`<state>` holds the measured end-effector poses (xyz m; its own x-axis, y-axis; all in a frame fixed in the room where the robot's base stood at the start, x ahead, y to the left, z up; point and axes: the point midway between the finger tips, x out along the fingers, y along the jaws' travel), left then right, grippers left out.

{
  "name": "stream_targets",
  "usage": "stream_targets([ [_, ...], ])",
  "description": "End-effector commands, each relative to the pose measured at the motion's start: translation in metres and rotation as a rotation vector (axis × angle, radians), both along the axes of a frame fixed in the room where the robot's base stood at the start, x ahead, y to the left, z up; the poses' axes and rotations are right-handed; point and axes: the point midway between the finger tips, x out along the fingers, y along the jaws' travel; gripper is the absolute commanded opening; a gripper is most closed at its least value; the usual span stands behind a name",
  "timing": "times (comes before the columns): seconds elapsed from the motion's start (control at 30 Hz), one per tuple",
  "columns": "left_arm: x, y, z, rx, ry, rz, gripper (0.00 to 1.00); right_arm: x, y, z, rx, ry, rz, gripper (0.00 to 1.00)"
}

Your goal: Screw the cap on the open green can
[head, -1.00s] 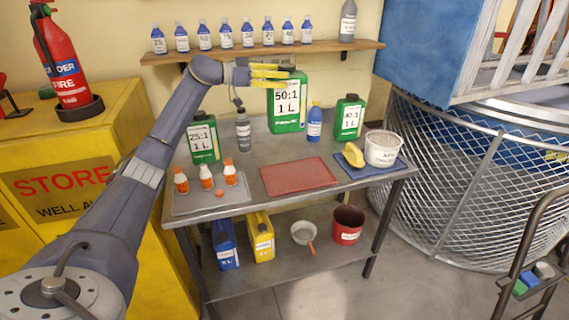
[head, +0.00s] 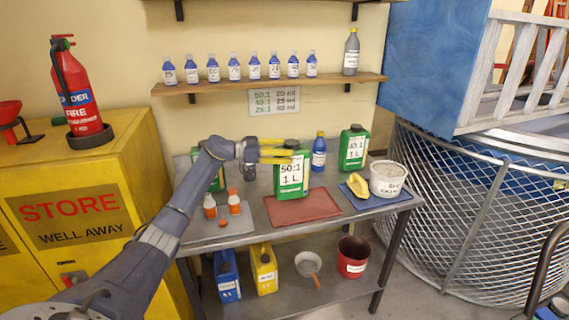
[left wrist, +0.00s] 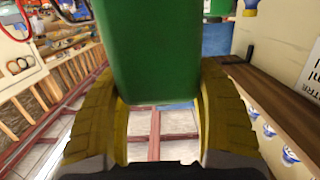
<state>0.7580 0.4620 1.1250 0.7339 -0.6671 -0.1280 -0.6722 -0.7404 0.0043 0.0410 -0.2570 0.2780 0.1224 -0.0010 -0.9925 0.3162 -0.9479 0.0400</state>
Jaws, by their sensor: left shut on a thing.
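My left gripper (head: 272,152) has its yellow fingers shut around the upper part of a green can labelled 50:1 (head: 291,180). The can is upright at the rear of the red tray (head: 322,213); I cannot tell whether its base touches it. A dark top shows by the fingers, but I cannot tell whether it is a cap or an open mouth. In the left wrist view the can (left wrist: 155,60) fills the space between both fingers. A green 40:1 can (head: 353,150) has a dark cap. Another green can (head: 217,182) is mostly behind my arm. My right gripper is not in view.
A grey tray (head: 240,228) holds small white-and-orange bottles (head: 234,202) and a loose orange cap (head: 222,223). A blue bottle (head: 319,155) stands behind the held can. A white tub (head: 387,180) and a yellow object (head: 354,198) sit on the blue mat at right.

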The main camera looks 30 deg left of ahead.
Motion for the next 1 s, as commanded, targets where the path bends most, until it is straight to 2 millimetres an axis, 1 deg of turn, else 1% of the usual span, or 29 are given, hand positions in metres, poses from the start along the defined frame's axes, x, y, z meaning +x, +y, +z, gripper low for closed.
stream_targets([
  [0.4,0.000,0.000,0.000,-0.001,-0.006,0.001,0.00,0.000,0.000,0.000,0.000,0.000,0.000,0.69],
  [0.53,0.000,0.000,-0.003,-0.002,-0.005,0.000,0.00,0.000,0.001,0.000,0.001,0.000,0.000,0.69],
  [0.67,0.000,0.000,-0.013,-0.003,-0.004,0.000,0.00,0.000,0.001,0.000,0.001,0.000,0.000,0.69],
  [0.9,0.000,0.000,-0.039,-0.003,-0.004,0.001,0.00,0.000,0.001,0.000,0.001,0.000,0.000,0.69],
  [1.0,0.000,0.000,-0.043,-0.003,-0.006,0.000,0.00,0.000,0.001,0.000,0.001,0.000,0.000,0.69],
])
